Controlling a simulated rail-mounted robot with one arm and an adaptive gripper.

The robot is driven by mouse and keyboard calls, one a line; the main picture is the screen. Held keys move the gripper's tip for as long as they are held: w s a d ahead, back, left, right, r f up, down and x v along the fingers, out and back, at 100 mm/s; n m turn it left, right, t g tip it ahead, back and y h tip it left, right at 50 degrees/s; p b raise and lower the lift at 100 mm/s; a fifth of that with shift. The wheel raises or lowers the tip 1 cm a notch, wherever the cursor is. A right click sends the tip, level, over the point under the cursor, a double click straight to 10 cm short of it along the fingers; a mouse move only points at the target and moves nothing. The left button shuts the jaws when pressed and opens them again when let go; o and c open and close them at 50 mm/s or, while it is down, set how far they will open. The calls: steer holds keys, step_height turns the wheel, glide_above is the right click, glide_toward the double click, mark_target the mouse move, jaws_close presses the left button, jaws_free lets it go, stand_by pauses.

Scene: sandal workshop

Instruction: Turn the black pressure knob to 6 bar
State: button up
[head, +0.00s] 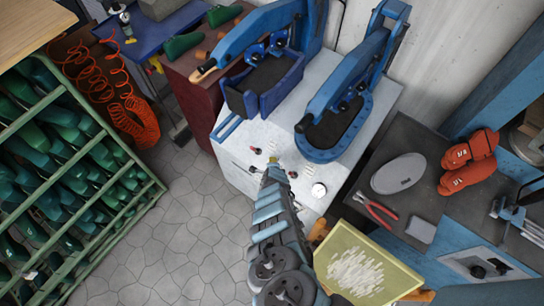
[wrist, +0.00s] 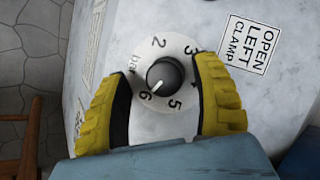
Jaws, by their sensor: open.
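The black pressure knob (wrist: 164,75) sits on a white round dial (wrist: 184,47) with the figures 2, 3, 5 and 6 and the word "bar" showing. The knob's white pointer line points down-left, at or very near the 6. My gripper (wrist: 162,66) is open, with one yellow finger on each side of the knob and a gap on both sides. The right finger covers part of the dial between 3 and 5. In the head view my gripper (head: 273,162) is over the white press cabinet's top, and the knob cannot be made out there.
The white cabinet (head: 240,172) carries two blue presses (head: 345,95) behind my gripper. A round gauge (head: 318,190) and small red-tipped levers (head: 292,174) are close by. An "OPEN LEFT CLAMP" label (wrist: 257,48) is right of the dial. A green shoe rack (head: 110,225) stands left.

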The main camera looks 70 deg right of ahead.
steer(key=shift+s+r, duration=0.1)
steer(key=shift+r, duration=0.15)
